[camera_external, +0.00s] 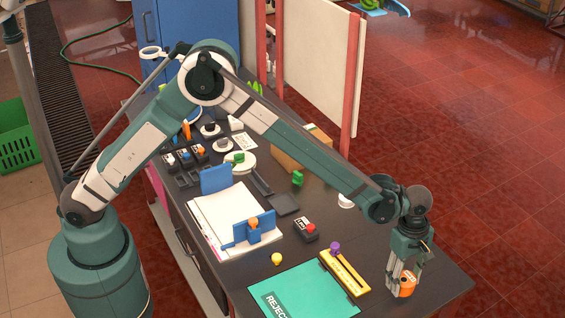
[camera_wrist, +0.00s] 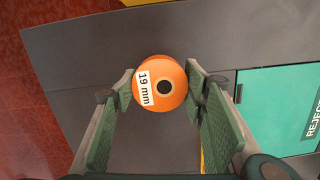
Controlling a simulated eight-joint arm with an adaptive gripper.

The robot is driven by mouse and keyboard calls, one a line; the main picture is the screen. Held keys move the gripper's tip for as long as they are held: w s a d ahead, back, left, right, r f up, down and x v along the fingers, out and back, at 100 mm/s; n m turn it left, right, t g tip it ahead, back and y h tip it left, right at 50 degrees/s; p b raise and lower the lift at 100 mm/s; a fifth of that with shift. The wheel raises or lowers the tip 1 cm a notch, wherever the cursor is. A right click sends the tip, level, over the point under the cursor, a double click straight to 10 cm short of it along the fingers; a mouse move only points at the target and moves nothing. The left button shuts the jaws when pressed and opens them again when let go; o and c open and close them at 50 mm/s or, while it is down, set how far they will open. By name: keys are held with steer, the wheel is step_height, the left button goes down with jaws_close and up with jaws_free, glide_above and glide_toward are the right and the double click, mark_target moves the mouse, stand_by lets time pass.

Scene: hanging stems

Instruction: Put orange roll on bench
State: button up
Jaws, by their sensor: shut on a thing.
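The orange roll (camera_external: 407,285) is at the right front part of the dark bench (camera_external: 440,278) in the external view. My gripper (camera_external: 402,287) points down over it. In the wrist view the orange roll (camera_wrist: 160,83) shows its round face with a dark centre hole and a white "19 mm" label. The green fingers of my gripper (camera_wrist: 160,88) are on its left and right sides, shut on it. The dark bench top (camera_wrist: 90,60) lies beneath. I cannot tell whether the roll touches the bench.
A green mat (camera_external: 300,292) marked "REJECT" and a yellow tool with a purple knob (camera_external: 345,272) lie left of my gripper. A small yellow knob (camera_external: 277,258) and a black box with a red button (camera_external: 306,229) are further left. Bare bench surrounds the roll.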

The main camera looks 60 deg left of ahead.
mark_target(403, 286)
steer(key=shift+f, duration=1.4)
steer(key=shift+f, duration=0.2)
steer(key=o, duration=0.9)
steer(key=shift+o, duration=0.2)
steer(key=shift+r, duration=0.1)
steer(key=shift+r, duration=0.1)
steer(key=r, duration=0.4)
steer(key=a+r, duration=0.1)
steer(key=r, duration=0.7)
steer(key=shift+w+a, duration=0.1)
steer(key=shift+a, duration=0.1)
